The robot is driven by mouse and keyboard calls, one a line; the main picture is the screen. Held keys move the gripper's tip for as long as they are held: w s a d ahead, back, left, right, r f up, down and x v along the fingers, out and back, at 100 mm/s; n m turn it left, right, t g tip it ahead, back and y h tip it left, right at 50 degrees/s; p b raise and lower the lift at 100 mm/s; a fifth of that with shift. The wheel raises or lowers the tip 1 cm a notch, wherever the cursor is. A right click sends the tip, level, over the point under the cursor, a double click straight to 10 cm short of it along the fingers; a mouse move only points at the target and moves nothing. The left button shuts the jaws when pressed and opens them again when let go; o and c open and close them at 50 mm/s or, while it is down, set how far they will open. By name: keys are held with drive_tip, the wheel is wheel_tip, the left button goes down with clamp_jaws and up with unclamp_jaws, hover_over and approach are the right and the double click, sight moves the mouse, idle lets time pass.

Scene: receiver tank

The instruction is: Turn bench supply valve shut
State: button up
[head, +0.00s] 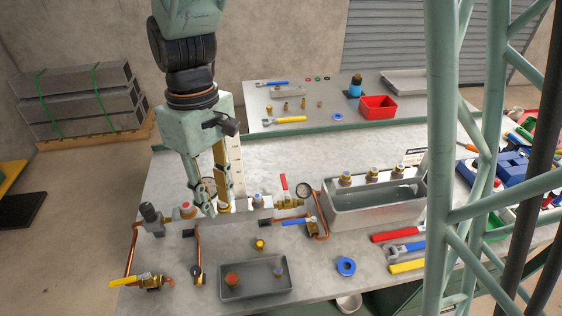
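Several lever valves are in view, and I cannot tell which is the bench supply valve. A yellow-handled valve (148,282) lies at the front left on a copper pipe, its lever roughly along the pipe. A red-handled valve (287,195) has its lever up. A blue-handled valve (303,222) has its lever about level.
A grey tray (255,290) with small fittings stands at the front. A metal tank (375,207) stands right of the valves. A blue tape roll (346,266) and wrenches (405,248) lie on the bench. My green lattice column hides part of the right side.

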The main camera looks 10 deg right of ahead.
drive_tip(key=shift+d+r, duration=0.15)
drive_tip(key=shift+d, duration=0.25)
